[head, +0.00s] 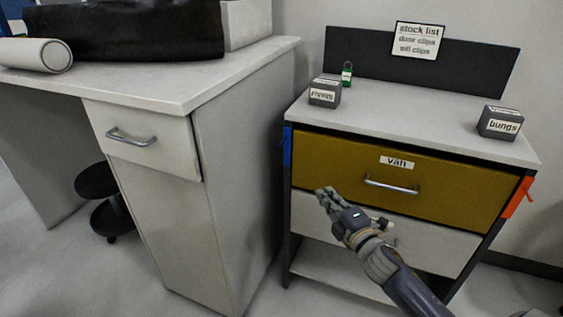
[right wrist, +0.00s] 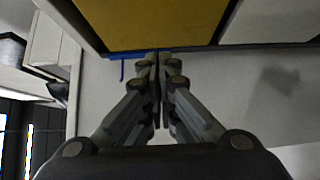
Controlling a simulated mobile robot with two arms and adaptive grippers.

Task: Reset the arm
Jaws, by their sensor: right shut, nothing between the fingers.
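My right arm reaches in from the lower right in the head view. Its gripper (head: 326,197) is in front of the drawer cabinet, near the lower left of the ochre drawer (head: 334,162) labelled "vah". In the right wrist view the fingers (right wrist: 160,92) are together, shut with nothing between them. The ochre drawer also shows at the top of the right wrist view (right wrist: 150,22). The drawer looks closed, and its metal handle (head: 391,186) is to the right of the gripper. My left gripper is not in view.
Small grey boxes (head: 325,92) (head: 500,122) and a green padlock (head: 347,75) are on the cabinet top (head: 420,115). A white desk (head: 215,75) with a drawer stands to the left, bearing a white roll (head: 35,55). A dark stool (head: 97,181) is under it. Floor shows between desk and cabinet.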

